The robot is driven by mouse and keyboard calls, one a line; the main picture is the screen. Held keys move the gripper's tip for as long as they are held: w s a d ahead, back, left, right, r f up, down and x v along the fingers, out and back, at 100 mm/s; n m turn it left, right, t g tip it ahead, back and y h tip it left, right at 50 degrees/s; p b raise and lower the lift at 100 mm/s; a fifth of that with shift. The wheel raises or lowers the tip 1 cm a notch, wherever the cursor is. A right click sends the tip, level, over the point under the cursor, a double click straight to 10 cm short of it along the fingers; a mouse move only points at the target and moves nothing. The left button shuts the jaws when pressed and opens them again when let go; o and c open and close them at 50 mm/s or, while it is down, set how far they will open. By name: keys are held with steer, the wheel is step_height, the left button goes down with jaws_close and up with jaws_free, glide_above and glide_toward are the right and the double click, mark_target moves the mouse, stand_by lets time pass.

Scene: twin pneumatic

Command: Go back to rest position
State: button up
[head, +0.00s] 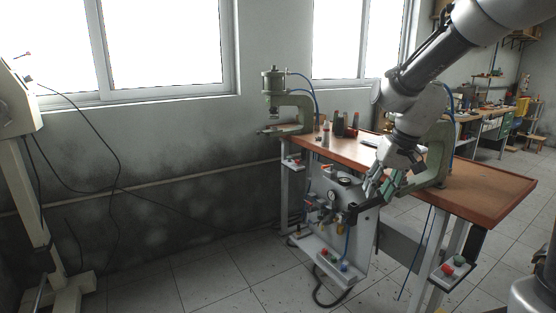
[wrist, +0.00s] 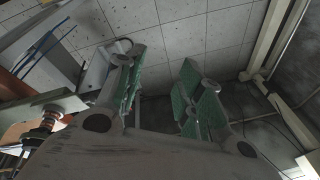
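My gripper (head: 380,188) hangs from my arm at the right of the head view, in front of the press on the near side of the workbench (head: 490,196). It points down, close to the upright pneumatic panel (head: 345,225) in that picture; I cannot tell whether they touch. In the wrist view, the two green-padded fingers of my gripper (wrist: 160,85) stand apart, with only floor and wall showing between them. It is open and empty.
A C-frame press (head: 290,112) stands at the bench's far end; a second press frame (head: 437,155) is partly behind my arm. Button boxes (head: 452,270) sit at the bench's front. A white stand (head: 40,200) is at far left. Floor (head: 215,275) between is clear.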

steer(key=s+d+r, duration=0.2)
steer(key=s+d, duration=0.1)
steer(key=s, duration=0.5)
steer(key=s+d+r+t+h, duration=0.1)
steer(key=s+d+r, duration=0.1)
steer(key=s, duration=0.5)
steer(key=s+d+r+h, duration=0.1)
steer(key=s+d+r, duration=0.1)
steer(key=s+d, duration=0.3)
steer(key=shift+s+r+t, duration=0.3)
steer(key=shift+s+t, duration=0.1)
steer(key=shift+s, duration=1.45)
